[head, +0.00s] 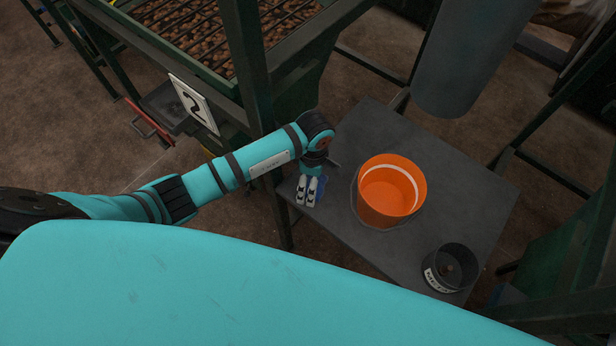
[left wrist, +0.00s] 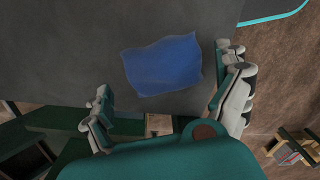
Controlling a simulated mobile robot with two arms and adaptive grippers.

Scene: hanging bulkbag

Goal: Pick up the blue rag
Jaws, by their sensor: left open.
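The blue rag (left wrist: 163,66) lies flat on the grey table (left wrist: 60,50), near its edge, in the left wrist view. In the head view only a small part of the rag (head: 321,190) shows, beside and under my left gripper (head: 306,196). My left gripper also shows in the left wrist view (left wrist: 165,95), with its fingers spread wide and nothing between them. The rag lies ahead of and between the fingers, and I cannot tell exactly how far the fingertips are above it. My right gripper is in neither view.
An orange bucket (head: 390,191) stands on the table to the right of my left gripper. A dark pot (head: 450,268) stands at the table's right front. A green frame post (head: 247,60) and a hopper stand behind my left arm. A grey cylinder (head: 470,60) hangs above the table's back.

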